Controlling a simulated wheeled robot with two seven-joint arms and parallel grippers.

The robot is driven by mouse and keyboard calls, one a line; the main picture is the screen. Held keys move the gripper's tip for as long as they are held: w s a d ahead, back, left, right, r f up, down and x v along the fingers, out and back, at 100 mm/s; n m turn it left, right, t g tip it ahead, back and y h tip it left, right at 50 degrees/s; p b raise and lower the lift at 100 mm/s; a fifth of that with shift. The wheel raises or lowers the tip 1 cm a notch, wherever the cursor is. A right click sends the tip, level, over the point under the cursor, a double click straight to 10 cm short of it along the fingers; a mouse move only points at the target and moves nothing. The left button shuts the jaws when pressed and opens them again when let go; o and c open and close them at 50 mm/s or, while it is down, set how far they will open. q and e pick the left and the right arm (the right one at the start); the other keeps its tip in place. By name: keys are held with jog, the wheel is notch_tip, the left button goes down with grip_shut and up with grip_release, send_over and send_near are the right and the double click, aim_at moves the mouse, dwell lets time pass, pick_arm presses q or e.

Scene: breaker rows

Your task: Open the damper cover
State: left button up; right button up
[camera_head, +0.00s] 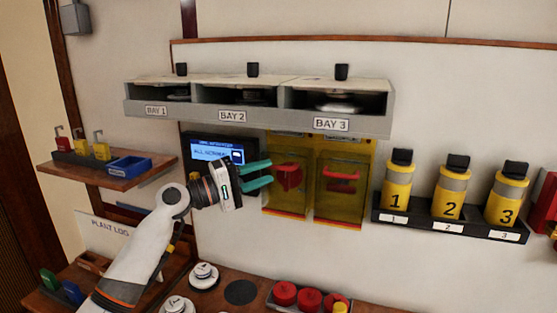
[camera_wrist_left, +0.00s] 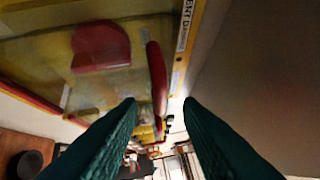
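Two see-through yellow covers with red parts hang side by side below the bays: a left cover (camera_head: 285,202) and a right cover (camera_head: 341,203). I cannot read in the head view which is the damper cover. My left gripper (camera_head: 271,173) has its teal fingers apart, at the left edge of the left cover, near its red handle (camera_head: 291,176). In the left wrist view, the open fingers (camera_wrist_left: 159,101) are empty. A red handle (camera_wrist_left: 157,78) stands out just beyond the fingertips, beside a red shape (camera_wrist_left: 101,46) and a partly cut-off label (camera_wrist_left: 186,25). My right gripper is not in view.
The bay shelf (camera_head: 205,118) juts out above the covers. A lit display (camera_head: 216,150) is behind my left gripper. Numbered yellow canisters (camera_head: 450,192) stand in a rack at right. A bench (camera_head: 240,293) below carries red and white round parts.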

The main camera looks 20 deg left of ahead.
aim_at(278, 168)
pick_arm(q)
jog(key=shift+p+x, duration=0.6)
jog(key=shift+x, duration=1.75)
jog(key=shift+s, duration=0.1)
grip_shut()
